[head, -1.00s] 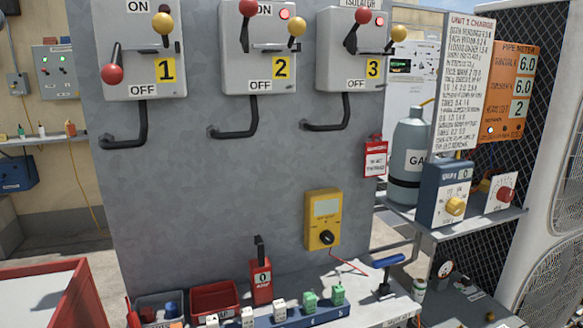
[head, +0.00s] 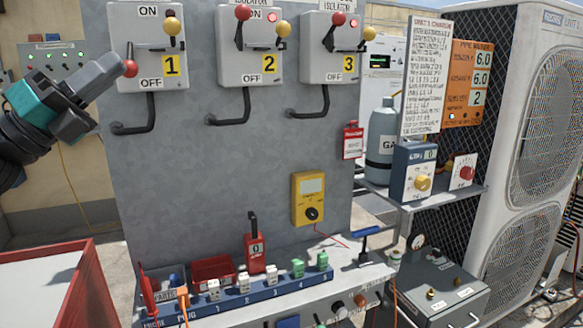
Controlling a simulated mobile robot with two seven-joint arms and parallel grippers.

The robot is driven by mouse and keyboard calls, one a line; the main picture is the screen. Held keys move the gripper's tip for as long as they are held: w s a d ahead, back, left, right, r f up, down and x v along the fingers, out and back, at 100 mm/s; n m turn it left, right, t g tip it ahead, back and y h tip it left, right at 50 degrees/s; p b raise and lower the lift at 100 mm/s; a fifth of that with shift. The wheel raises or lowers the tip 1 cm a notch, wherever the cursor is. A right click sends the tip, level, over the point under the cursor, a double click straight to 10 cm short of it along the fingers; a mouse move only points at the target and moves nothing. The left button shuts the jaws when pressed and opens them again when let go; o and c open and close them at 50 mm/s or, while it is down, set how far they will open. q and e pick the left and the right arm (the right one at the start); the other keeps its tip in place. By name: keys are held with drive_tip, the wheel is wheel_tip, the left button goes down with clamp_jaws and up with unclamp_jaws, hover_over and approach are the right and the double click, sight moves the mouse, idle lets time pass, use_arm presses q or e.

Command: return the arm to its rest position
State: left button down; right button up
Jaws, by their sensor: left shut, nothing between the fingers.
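My left gripper (head: 108,80), dark grey with a teal band, comes in from the left edge. It is shut and empty, raised in front of the left side of the grey panel (head: 225,160). In the picture its tips lie just left of the red ball (head: 130,68) on the lever of isolator box 1 (head: 148,80); I cannot tell whether they touch it. The red balls of boxes 2 (head: 243,13) and 3 (head: 338,19) are up, and both boxes show a red lamp. My right gripper is not in view.
A yellow meter (head: 308,200) hangs low on the panel above a shelf with a red lockout (head: 254,250) and a blue plug strip (head: 240,293). A red-rimmed tray (head: 75,285) is at lower left. A gas bottle (head: 382,140) and large condenser (head: 510,150) stand right.

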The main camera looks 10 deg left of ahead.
use_arm(q)
drive_tip(key=w+f+n+t+y, duration=0.2)
drive_tip(key=f+n+t+y, duration=0.2)
drive_tip(key=f+n+y, duration=0.55)
drive_tip(key=w+f+n+t+y, duration=0.25)
drive_tip(key=f+n+y, duration=0.45)
drive_tip(key=n, duration=0.6)
drive_tip(key=s+f+n+g+y, duration=0.2)
drive_tip(key=s+f+n+g, duration=0.15)
drive_tip(key=f, duration=0.55)
drive_tip(key=s+f+n+g+y, duration=0.2)
drive_tip(key=f+n+y, duration=0.15)
drive_tip(key=f, duration=0.45)
drive_tip(key=s+d+f+n+g+h, duration=0.25)
drive_tip(key=s+d+f+g, duration=0.25)
drive_tip(key=s+f+g, duration=0.5)
drive_tip(key=s+d+f+n+g+h, duration=0.1)
drive_tip(key=s+d+f+n+g, duration=0.25)
drive_tip(key=s+f, duration=0.75)
drive_tip(key=w+d+f+m+t+h, duration=0.1)
drive_tip(key=w+d+f+t, duration=0.3)
drive_tip(key=f+t, duration=0.2)
drive_tip(key=shift+w+t+h, duration=0.15)
drive_tip(key=shift+t+h, duration=0.2)
drive_tip(key=shift+t, duration=0.4)
